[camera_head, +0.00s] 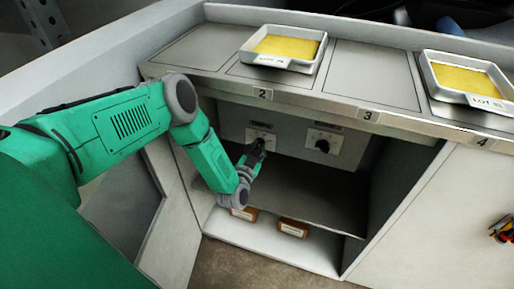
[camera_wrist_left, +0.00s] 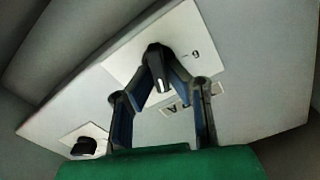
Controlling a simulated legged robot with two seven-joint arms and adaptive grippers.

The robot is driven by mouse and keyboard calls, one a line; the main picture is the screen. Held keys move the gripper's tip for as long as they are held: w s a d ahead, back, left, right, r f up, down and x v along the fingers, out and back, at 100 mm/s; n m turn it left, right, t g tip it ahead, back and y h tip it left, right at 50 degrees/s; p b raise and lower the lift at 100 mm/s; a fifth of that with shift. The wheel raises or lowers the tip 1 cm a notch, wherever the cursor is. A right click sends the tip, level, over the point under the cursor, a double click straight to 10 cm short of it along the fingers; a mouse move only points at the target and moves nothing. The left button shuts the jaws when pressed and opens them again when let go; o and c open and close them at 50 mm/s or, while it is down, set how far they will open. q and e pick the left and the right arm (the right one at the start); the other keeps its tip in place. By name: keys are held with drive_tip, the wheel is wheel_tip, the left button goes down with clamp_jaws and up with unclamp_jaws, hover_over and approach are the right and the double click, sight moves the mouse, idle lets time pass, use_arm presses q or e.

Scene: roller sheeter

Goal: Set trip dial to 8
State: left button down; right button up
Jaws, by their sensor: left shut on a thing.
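Two black dials on white plates sit on the grey back panel inside the open cabinet. My left gripper (camera_head: 256,150) is at the left dial. In the left wrist view its fingers (camera_wrist_left: 163,76) are shut on that dial's black knob (camera_wrist_left: 156,56), which has a white pointer mark. One numeral shows on the plate (camera_wrist_left: 196,54), but I cannot read it surely. The right dial (camera_head: 323,146) is free; a second black knob (camera_wrist_left: 84,147) shows at lower left in the wrist view. The small labels above the dials are too small to read. My right gripper is out of view.
The cabinet's top edge, with tags 2, 3 and 4, overhangs the dials. Two white trays of yellow material (camera_head: 287,46) (camera_head: 471,79) stand on top. A dark shelf (camera_head: 300,190) lies below the dials, with two orange-brown boxes (camera_head: 292,229) under it. Side walls bound the opening.

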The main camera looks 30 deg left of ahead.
use_arm(q)
drive_tip(key=shift+s+a+f, duration=0.1)
drive_tip(key=shift+f, duration=0.1)
drive_tip(key=shift+n, duration=0.4)
drive_tip(key=n+b, duration=0.1)
drive_tip(key=n, duration=0.4)
drive_tip(key=n+b, duration=0.1)
drive_tip(key=n, duration=0.1)
drive_tip(key=shift+s+f+n, duration=0.15)
drive_tip(key=shift+n, duration=0.25)
drive_tip(key=c, duration=1.6)
unclamp_jaws()
drive_tip(key=shift+a, duration=0.1)
